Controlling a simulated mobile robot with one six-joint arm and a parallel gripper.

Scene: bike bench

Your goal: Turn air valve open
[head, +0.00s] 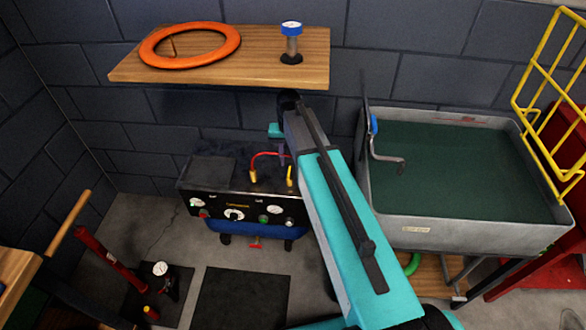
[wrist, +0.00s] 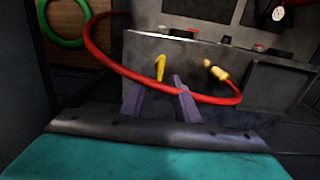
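The yellow lever (head: 289,176), which looks like the air valve handle, stands at the right of the compressor's (head: 232,206) top in the head view. In the wrist view the yellow lever (wrist: 160,67) is upright with a bent top, just beyond my fingertips. In the head view my gripper (head: 282,150) is partly hidden by my arm, above the compressor.
A red hose (wrist: 110,65) with a brass fitting (wrist: 216,72) loops around close to my fingers. A wooden shelf (head: 220,70) holds an orange ring (head: 190,45) and a blue-topped gauge (head: 291,42). A grey sink (head: 470,232) stands to the right.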

